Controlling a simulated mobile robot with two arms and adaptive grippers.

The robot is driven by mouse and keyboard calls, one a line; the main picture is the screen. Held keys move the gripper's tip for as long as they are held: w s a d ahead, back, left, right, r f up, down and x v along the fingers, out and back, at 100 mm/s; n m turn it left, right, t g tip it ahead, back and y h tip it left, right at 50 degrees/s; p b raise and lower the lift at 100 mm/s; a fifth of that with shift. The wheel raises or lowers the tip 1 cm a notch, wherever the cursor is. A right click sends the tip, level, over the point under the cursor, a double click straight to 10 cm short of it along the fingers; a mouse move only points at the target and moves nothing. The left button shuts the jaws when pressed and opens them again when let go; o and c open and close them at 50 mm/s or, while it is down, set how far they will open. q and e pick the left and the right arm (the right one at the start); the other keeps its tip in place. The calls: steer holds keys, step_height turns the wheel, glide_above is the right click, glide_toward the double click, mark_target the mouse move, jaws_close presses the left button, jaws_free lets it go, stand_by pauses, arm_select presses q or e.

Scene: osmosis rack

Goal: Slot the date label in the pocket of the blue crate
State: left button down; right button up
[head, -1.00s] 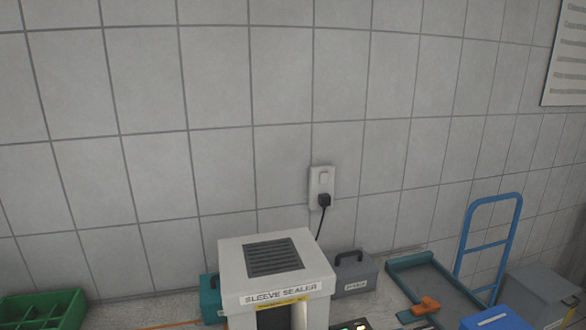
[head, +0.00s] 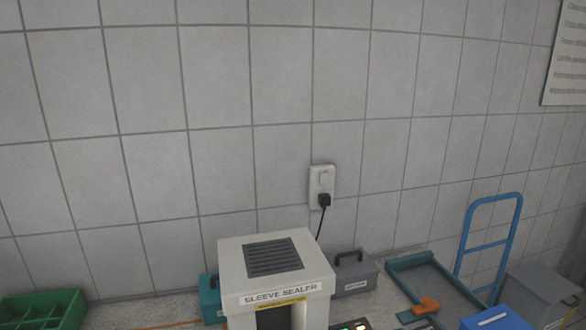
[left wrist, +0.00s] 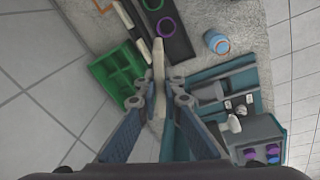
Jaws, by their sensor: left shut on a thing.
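My left gripper (left wrist: 160,97) shows in the left wrist view, its two fingers closed on a slim cream-coloured piece (left wrist: 158,62). The piece stands out past the fingertips and is seen nearly edge-on, so I cannot read any print or confirm that it is the date label. In the head view a blue box (head: 497,319) with a white patch on top is cut off at the bottom right; it may be the blue crate. Its pocket cannot be made out. Neither gripper shows in the head view.
The head view shows a sleeve sealer (head: 275,275), a grey case (head: 354,275), a teal tray (head: 434,277), a blue-handled frame (head: 490,199) and a green divided tray (head: 68,308). The left wrist view shows a black strip with rings (left wrist: 178,42) and a blue cup (left wrist: 216,42).

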arm_select(q)
steer(key=w+d+f+m, duration=0.1)
steer(key=d+f, duration=0.3)
steer(key=f, duration=0.3)
steer(key=w+d+f, duration=0.1)
steer(key=d+f, duration=0.4)
steer(key=f, duration=0.2)
steer(key=d+f+m, duration=0.1)
steer(key=d+f, duration=0.2)
steer(key=d, duration=0.5)
steer(key=d+f+m, duration=0.1)
steer(key=d+f, duration=0.2)
steer(key=d, duration=0.4)
steer(key=s+d+r+m+h, duration=0.1)
steer(key=s+d+r+m, duration=0.1)
steer(key=d+r, duration=0.35)
steer(key=s+d+r+m, duration=0.2)
steer(key=d+m, duration=0.1)
steer(key=d, duration=0.6)
steer(key=s+d+r+m+h, duration=0.1)
steer(key=s+d+r+m, duration=0.15)
steer(key=d, duration=0.55)
steer(key=s+d+r+m, duration=0.3)
steer(key=s+d+m, duration=0.35)
steer(key=s, duration=0.35)
step_height(320, 180, down, 14)
steer(key=b, duration=1.3)
steer(key=shift+n+g+b, duration=0.3)
steer(key=shift+n+b, duration=0.05)
steer(key=shift+n, duration=0.05)
